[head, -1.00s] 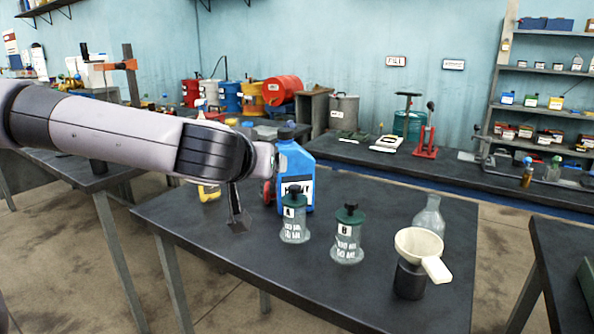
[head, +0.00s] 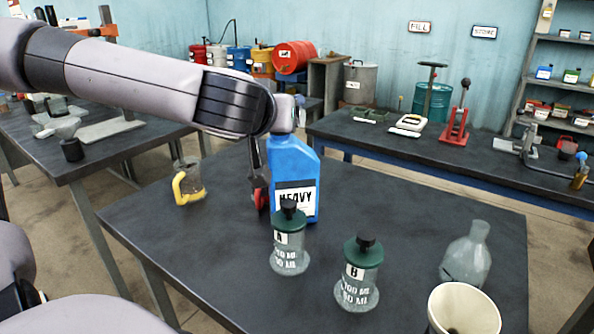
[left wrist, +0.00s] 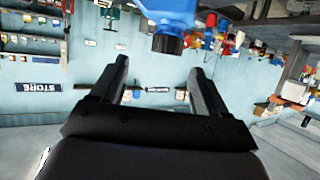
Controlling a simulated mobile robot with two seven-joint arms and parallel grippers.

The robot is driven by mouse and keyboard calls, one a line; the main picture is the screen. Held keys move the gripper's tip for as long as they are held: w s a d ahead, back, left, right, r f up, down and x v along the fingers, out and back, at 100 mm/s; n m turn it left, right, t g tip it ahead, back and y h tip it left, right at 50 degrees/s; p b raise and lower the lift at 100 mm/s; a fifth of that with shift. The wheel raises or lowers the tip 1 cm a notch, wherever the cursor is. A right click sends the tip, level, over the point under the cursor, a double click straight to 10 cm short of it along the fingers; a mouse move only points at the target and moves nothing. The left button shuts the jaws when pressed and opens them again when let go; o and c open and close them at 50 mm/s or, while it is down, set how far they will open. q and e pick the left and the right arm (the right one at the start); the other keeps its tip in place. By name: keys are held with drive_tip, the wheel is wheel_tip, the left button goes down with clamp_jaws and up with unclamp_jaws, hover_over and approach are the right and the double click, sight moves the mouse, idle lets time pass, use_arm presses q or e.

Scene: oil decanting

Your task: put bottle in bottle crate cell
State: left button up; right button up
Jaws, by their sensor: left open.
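A blue jug (head: 293,168) labelled HEAVY stands upright on the dark table (head: 400,185). Its neck is hidden behind my left arm in the head view. In the left wrist view the jug (left wrist: 176,10) appears upside down with its dark cap, beyond my fingers. My left gripper (head: 257,170) is beside the jug's upper left. In the left wrist view the left gripper (left wrist: 160,75) is open, with nothing between its fingers. Green-topped bottles A (head: 290,245) and B (head: 359,280) stand in front. A clear glass bottle (head: 467,255) stands at right. No bottle crate is identifiable.
A cream funnel (head: 464,308) is at the front right. A mug with a yellow handle (head: 188,184) stands left of the jug, and a red item (head: 262,200) is close beside it. The table's left front is clear. A back bench (head: 395,150) holds tools.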

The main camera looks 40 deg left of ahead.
use_arm(q)
drive_tip(key=x, duration=0.2)
drive_tip(key=p+x, duration=0.1)
drive_tip(key=x, duration=0.4)
drive_tip(key=shift+s+a+f+p, duration=0.2)
drive_tip(key=shift+s+a+p, duration=0.1)
drive_tip(key=shift+a+p, duration=0.1)
drive_tip(key=shift+w+a+f, duration=0.1)
drive_tip(key=shift+w+f, duration=0.05)
drive_tip(key=shift+w, duration=0.1)
use_arm(e)
drive_tip(key=shift+w+a+r, duration=0.15)
drive_tip(key=shift+w+r, duration=0.1)
drive_tip(key=shift+r, duration=0.6)
use_arm(q)
clamp_jaws()
drive_tip(key=shift+w+r, duration=0.1)
drive_tip(key=shift+r, duration=0.15)
